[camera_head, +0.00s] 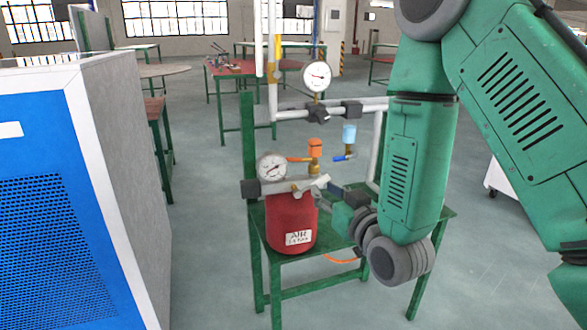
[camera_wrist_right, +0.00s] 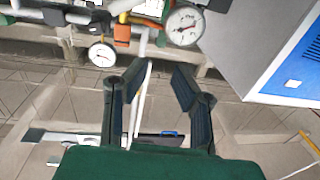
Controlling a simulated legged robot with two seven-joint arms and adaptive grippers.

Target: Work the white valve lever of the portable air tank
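The red portable air tank (camera_head: 292,222), with a white label, stands on a green table. A round gauge (camera_head: 271,168) and a grey fitting sit on its top. The white valve lever (camera_head: 318,183) shows at the right of that fitting, small and partly unclear. My right gripper (camera_head: 328,199) is beside the tank top, close to the lever, partly hidden by its own wrist. In the right wrist view my right gripper (camera_wrist_right: 151,85) is open. A thin white bar (camera_wrist_right: 140,103) shows between its fingers, nearer the left one; contact cannot be told. My left gripper is not in view.
The green table (camera_head: 436,216) carries the tank. Behind it are white pipes (camera_head: 340,110), a second gauge (camera_head: 317,76), an orange valve (camera_head: 315,147) and a blue valve (camera_head: 349,135). A blue cabinet (camera_head: 55,230) fills the left. Open floor lies between.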

